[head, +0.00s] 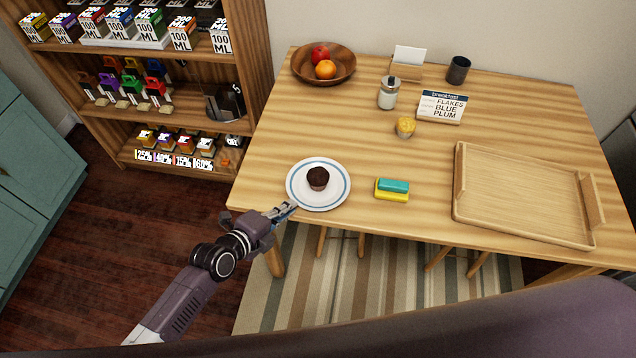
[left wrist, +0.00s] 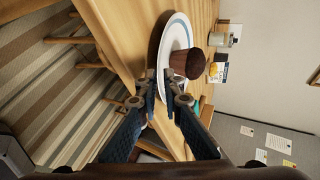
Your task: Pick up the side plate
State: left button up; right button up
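The side plate (head: 332,199), white with a blue ring near its rim, lies on the wooden table close to the front edge. A dark muffin (head: 318,178) stands on it. My left gripper (head: 291,208) is at the plate's near-left rim. In the left wrist view its fingertips (left wrist: 161,80) are close together at the rim, with a narrow gap. I cannot tell whether they press on the plate. My right gripper is not in view.
A sponge (head: 392,189) lies right of the plate, and a wooden tray (head: 520,190) farther right. A jar (head: 388,93), a small yellow-topped pot (head: 405,127), a breakfast sign (head: 440,106), a dark cup (head: 458,70) and a fruit bowl (head: 342,75) stand farther back. A shelf (head: 185,60) is at left.

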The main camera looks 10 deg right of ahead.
pick_arm(q)
jog(key=shift+x, duration=1.65)
grip_shut()
